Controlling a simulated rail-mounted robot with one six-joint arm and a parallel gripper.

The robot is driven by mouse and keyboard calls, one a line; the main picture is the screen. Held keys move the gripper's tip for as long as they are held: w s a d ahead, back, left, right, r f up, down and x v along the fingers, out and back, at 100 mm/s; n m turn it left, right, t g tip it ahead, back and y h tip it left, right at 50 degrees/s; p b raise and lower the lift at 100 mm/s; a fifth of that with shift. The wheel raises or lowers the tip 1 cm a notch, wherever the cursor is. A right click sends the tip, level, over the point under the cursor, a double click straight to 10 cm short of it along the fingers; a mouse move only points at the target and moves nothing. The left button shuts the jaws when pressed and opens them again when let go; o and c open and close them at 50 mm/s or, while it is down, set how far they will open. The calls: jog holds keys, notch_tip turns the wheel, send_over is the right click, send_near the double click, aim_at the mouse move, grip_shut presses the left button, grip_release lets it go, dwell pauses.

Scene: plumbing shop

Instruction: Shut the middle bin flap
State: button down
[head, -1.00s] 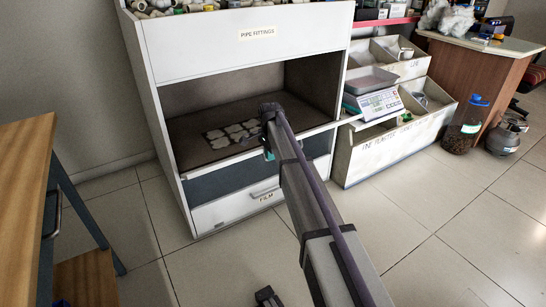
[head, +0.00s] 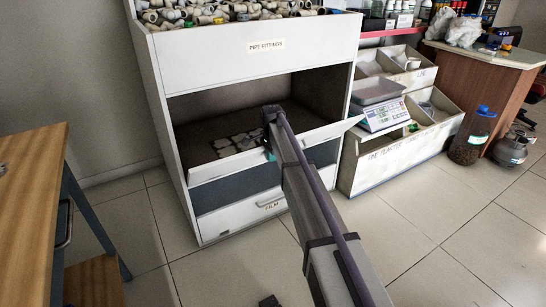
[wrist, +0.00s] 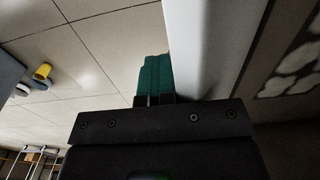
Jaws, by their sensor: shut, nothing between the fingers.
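The middle bin flap (head: 325,131) is a long white panel across the cabinet opening, below the bin marked PIPE FITTINGS. It leans outward, partly open, with its outer face showing and a dark gap above it. My gripper (head: 269,152) is at the middle of the flap, partly hidden by my own arm. In the wrist view, its teal fingers (wrist: 154,78) are shut and empty, right beside the pale flap (wrist: 207,45). They look to be against its outer side, though the contact itself is hard to make out.
Pale flat pieces (head: 238,143) lie inside the middle bin. The FILM drawer (head: 245,213) below is shut. A scale (head: 382,114) and white bins (head: 400,150) stand close on the right. A wooden table (head: 35,190) is at the left. The floor in front is clear.

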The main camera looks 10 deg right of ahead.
jog(key=shift+w+a, duration=0.1)
jog(key=shift+w+a+r+p, duration=0.15)
jog(key=shift+w+r+p, duration=0.3)
jog(key=shift+r+p, duration=0.15)
jog(key=shift+w+a+r+p, duration=0.15)
jog(key=shift+w+r+p, duration=0.35)
jog(key=shift+p, duration=0.1)
jog(key=shift+w+a, duration=0.1)
jog(key=shift+w, duration=0.05)
jog(key=shift+r, duration=0.15)
